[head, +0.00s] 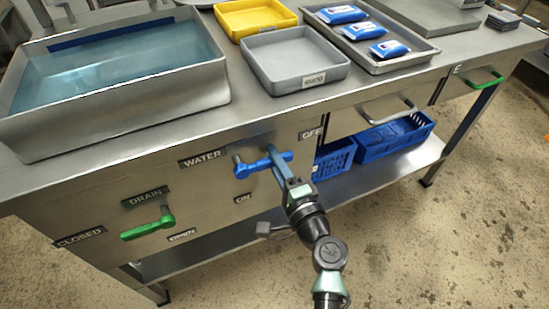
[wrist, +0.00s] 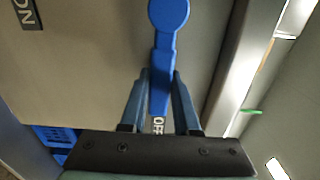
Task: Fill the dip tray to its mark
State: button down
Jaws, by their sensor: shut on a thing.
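The dip tray (head: 130,116) is the large metal basin at the left of the bench in the head view. Clear bluish water (head: 115,72) stands in it, and a dark blue band (head: 110,36) runs along its inner back wall, above the water. The blue WATER valve handle (head: 258,164) is on the front panel, lying roughly level with its grip end to the right, on the OFF side. My gripper (head: 280,160) is shut on that end. In the wrist view, the blue handle (wrist: 166,45) lies between my gripper's fingers (wrist: 159,85).
The green DRAIN handle (head: 147,227) points left toward CLOSED. A grey tray (head: 293,64), a yellow tray (head: 252,18) and a metal tray with blue pouches (head: 386,66) stand on the bench. Blue crates (head: 395,137) sit on the lower shelf.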

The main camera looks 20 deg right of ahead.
jog(key=f+m, duration=0.1)
jog(key=m, duration=0.1)
jog(key=shift+a+f+m+b, duration=0.1)
jog(key=shift+f+m+b, duration=0.2)
jog(key=shift+f, duration=0.05)
jog(key=c, duration=0.6)
grip_release()
jog(key=shift+c, duration=0.2)
jog(key=s, duration=1.3)
jog(key=shift+d, duration=0.25)
